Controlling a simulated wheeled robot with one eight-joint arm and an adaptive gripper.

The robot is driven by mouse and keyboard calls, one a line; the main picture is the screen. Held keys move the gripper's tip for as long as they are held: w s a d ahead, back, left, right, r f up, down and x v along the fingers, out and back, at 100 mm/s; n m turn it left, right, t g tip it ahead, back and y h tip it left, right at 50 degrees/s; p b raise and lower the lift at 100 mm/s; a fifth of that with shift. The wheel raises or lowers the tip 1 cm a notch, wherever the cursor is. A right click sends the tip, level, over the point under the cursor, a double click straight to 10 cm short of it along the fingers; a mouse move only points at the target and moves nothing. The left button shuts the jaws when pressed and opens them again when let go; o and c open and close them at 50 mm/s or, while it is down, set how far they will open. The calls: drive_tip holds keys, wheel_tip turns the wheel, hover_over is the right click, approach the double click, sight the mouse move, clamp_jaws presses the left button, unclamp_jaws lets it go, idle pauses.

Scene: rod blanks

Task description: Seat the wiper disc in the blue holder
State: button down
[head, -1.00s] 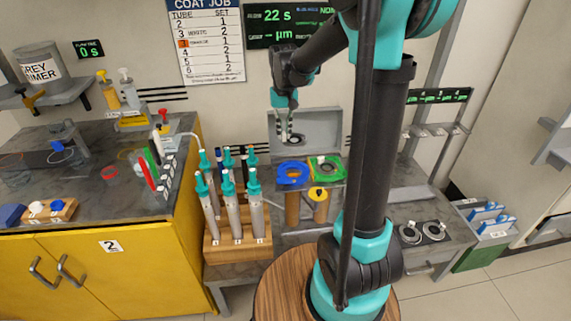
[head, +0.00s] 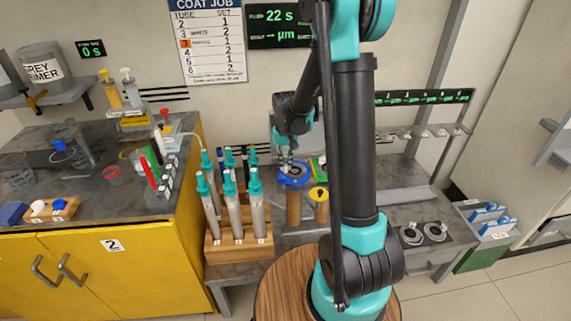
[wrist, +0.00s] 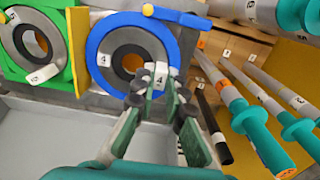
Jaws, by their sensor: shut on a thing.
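The blue holder (wrist: 92,45) is a blue ring mount, seen from above in the wrist view and at mid-picture in the head view (head: 292,181). A grey wiper disc (wrist: 150,45) with a dark centre hole lies within its ring outline. My gripper (wrist: 155,97) is shut on the disc's white tab, marked 4, at the holder's near right side. In the head view my gripper (head: 287,163) is directly over the holder. I cannot tell whether the disc rests fully in the holder or sits slightly above it.
A green holder (wrist: 70,50) with a grey ring stands left of the blue one in the wrist view. Several teal-capped tubes (wrist: 255,125) stand close on the right. A grey bin or tray surface (wrist: 60,130) lies below the holders. A yellow-topped post (head: 319,195) is near.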

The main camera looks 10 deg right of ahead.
sight(286, 166)
drive_tip(key=c, duration=1.6)
unclamp_jaws()
drive_tip(key=shift+f, duration=0.1)
wheel_tip(286, 166, up, 12)
drive_tip(key=s+d+f+t, duration=0.1)
drive_tip(key=s+d+f, duration=0.1)
drive_tip(key=s, duration=0.5)
drive_tip(key=s+d+f+t, duration=0.1)
drive_tip(key=s+d+f, duration=0.1)
drive_tip(key=s, duration=0.5)
drive_tip(key=s+d+f+t, duration=0.2)
drive_tip(key=s+d+f, duration=0.1)
drive_tip(key=s, duration=0.5)
drive_tip(key=shift+d+f, duration=0.1)
drive_tip(key=shift+d, duration=0.25)
drive_tip(key=shift+w, duration=0.1)
